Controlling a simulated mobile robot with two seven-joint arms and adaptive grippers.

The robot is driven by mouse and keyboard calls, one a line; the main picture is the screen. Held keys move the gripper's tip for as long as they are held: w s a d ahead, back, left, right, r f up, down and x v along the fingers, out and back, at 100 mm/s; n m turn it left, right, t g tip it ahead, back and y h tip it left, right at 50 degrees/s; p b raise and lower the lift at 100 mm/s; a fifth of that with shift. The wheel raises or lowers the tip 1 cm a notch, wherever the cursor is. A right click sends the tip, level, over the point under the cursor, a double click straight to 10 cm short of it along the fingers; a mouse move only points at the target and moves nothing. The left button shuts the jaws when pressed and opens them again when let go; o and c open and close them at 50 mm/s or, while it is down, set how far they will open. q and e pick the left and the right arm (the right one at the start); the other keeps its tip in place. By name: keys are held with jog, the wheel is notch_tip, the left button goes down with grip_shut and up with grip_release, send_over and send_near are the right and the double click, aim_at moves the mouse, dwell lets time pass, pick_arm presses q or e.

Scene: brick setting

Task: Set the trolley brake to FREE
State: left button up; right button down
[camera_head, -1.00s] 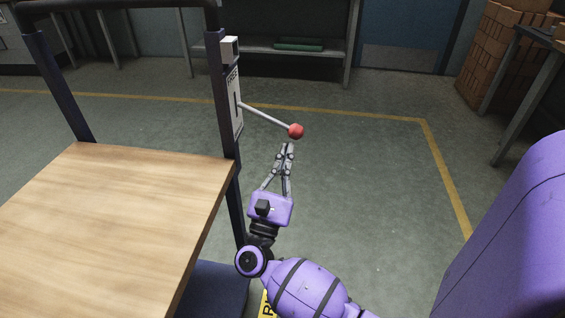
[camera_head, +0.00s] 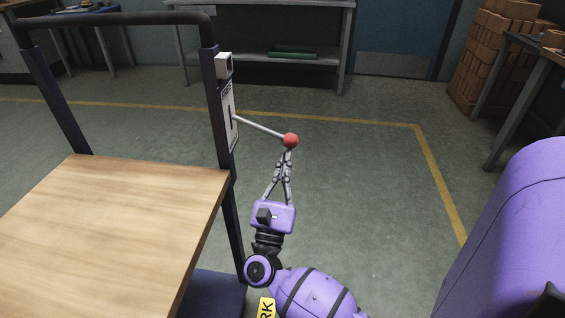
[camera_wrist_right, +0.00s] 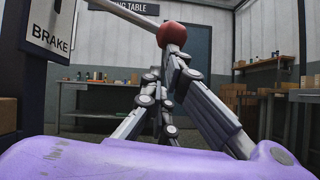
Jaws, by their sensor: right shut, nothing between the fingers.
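The trolley (camera_head: 140,210) has a wooden deck and a dark push frame on the left in the head view. A white brake plate (camera_head: 229,115) is fixed to its right post; the wrist view shows a plate marked BRAKE (camera_wrist_right: 50,32). A grey brake lever (camera_head: 258,127) sticks out from the plate to the right and slopes slightly down to a red ball knob (camera_head: 290,140). My right gripper (camera_head: 288,154) is shut and empty, its fingertips just below the knob. In the wrist view the knob (camera_wrist_right: 171,37) is right at the fingertips; contact is unclear. My left gripper is out of view.
A grey shelf table (camera_head: 300,55) stands at the back by a blue door (camera_head: 405,35). Stacked bricks (camera_head: 495,55) and another table (camera_head: 520,90) are at the right. The floor right of the lever is clear, bounded by a yellow line (camera_head: 440,180).

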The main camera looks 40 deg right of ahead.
pick_arm(q)
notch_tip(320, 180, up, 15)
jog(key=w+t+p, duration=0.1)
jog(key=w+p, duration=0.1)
jog(key=p, duration=1.3)
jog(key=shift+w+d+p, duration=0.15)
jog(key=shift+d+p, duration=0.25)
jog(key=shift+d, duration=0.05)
pick_arm(e)
jog(key=s+d+r+n+t+y, duration=0.1)
jog(key=r+n+t+y, duration=0.2)
jog(key=r+n, duration=0.3)
jog(key=s+d+r+n+t+y, duration=0.1)
jog(key=r+n+y, duration=0.4)
jog(key=n, duration=0.5)
jog(key=shift+s+d+r+t+y, duration=0.35)
jog(key=shift+s+t+y, duration=0.25)
jog(key=shift+t, duration=0.4)
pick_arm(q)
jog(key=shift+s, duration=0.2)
pick_arm(e)
jog(key=shift+w+y, duration=0.1)
jog(key=shift+y, duration=0.2)
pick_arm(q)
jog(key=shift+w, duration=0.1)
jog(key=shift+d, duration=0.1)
pick_arm(e)
jog(key=shift+a+f, duration=0.1)
jog(key=shift+f, duration=0.05)
